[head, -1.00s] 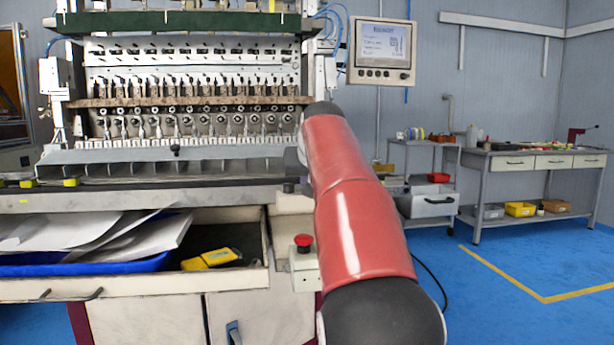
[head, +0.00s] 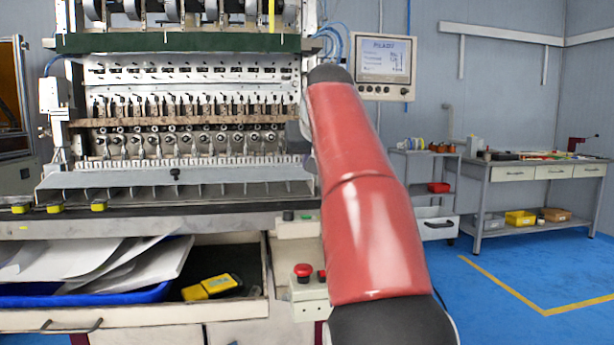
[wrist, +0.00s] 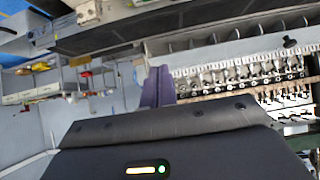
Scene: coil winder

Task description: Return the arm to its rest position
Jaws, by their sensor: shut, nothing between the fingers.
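My red arm (head: 365,190) with dark joints rises through the middle of the head view, in front of the coil winder's right side. My gripper is hidden behind it there. In the wrist view, two purple fingers (wrist: 157,86) stand close together beyond the dark wrist housing. They are shut with nothing between them. The coil winder (head: 190,70), with its row of winding heads, stands ahead in the head view. In the wrist view the scene is turned over, and the winder's heads (wrist: 245,75) show right of the fingers, apart from them as far as I can tell.
An open drawer (head: 130,318) holds papers, a blue tray and a yellow object. A red stop button (head: 303,270) sits by my arm. A screen (head: 386,66) stands behind right. A trolley (head: 425,190) and workbench (head: 530,170) stand farther right, with clear blue floor before them.

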